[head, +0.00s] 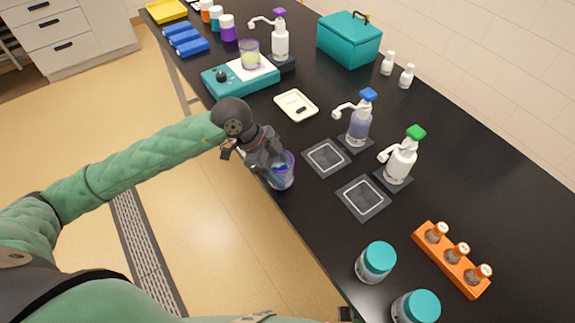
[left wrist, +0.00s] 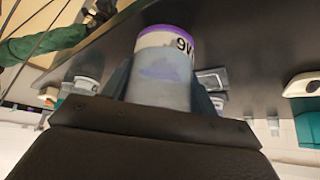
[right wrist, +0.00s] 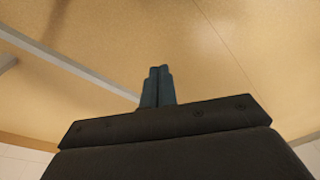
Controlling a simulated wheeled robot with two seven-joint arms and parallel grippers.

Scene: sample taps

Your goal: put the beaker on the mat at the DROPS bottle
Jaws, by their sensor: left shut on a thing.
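My left gripper (head: 268,166) is shut on a clear bluish beaker with a purple rim (head: 284,172), at the counter's near edge. The beaker also fills the middle of the left wrist view (left wrist: 163,75), with dark lettering near its rim. I cannot tell whether its base touches the counter. Two dark mats with pale square outlines lie to its right: one (head: 312,147) at a blue-topped tap bottle (head: 358,127), one (head: 349,206) at a green-topped tap bottle (head: 400,164). No DROPS label is legible. My right gripper (right wrist: 158,86) is empty, its fingers together over floor.
A white dish (head: 281,95) lies behind the beaker. A teal stirrer unit (head: 217,84) carries another beaker (head: 249,47); a purple-topped tap bottle (head: 280,42) stands beside it. Teal-lidded jars (head: 376,257) and an orange rack (head: 428,247) stand at the front right.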

